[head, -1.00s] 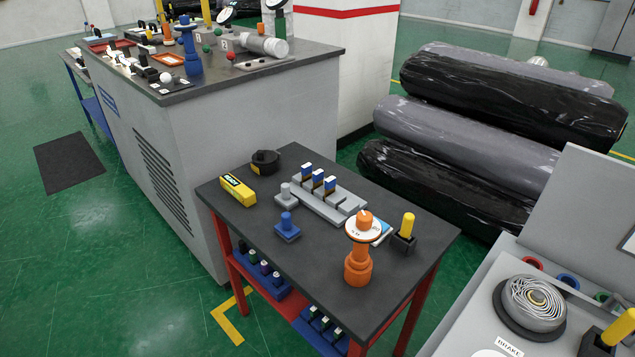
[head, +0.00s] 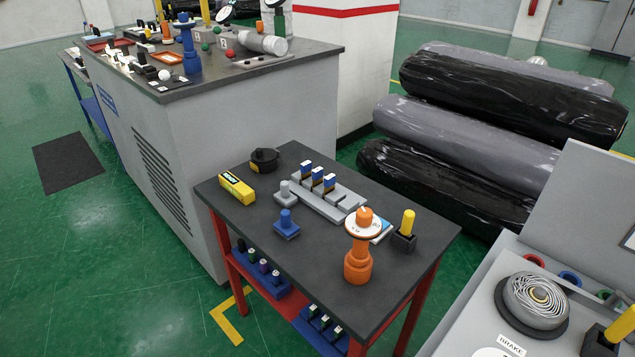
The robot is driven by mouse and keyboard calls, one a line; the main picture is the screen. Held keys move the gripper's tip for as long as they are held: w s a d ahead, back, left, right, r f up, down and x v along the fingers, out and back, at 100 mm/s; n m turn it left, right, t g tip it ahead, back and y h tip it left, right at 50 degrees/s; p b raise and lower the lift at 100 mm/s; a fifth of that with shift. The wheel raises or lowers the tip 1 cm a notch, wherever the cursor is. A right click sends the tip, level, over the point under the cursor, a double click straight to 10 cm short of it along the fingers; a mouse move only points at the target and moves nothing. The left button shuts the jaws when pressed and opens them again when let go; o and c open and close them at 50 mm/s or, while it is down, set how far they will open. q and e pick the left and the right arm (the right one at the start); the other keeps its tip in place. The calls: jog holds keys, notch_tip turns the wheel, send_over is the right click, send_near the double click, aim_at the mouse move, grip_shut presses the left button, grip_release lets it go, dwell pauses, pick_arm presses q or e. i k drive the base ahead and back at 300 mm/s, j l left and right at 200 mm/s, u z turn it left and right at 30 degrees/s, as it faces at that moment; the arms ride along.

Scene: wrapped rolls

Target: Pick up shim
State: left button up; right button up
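Neither of my grippers shows in the head view. I cannot tell for certain which thing is the shim. The likeliest pieces are three upright blocks with blue and white tops, one of them the middle block (head: 317,176), standing in the slots of a grey rack (head: 345,191) on the small dark-topped table (head: 245,221). The slot at the rack's right end looks empty.
The table also holds a yellow box (head: 237,188), a black round reel (head: 264,160), a blue knobbed block (head: 287,224), an orange post (head: 358,262) and a yellow-handled block (head: 405,233). A grey cabinet (head: 250,140) stands behind; wrapped rolls (head: 470,140) lie at right.

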aim_at(316, 173)
jog(key=i+j, duration=0.2)
jog(key=j, duration=0.15)
jog(key=i+j+z, duration=0.15)
jog(key=j, duration=0.25)
jog(key=i+j, duration=0.25)
jog(key=j, duration=0.15)
jog(key=z, duration=0.05)
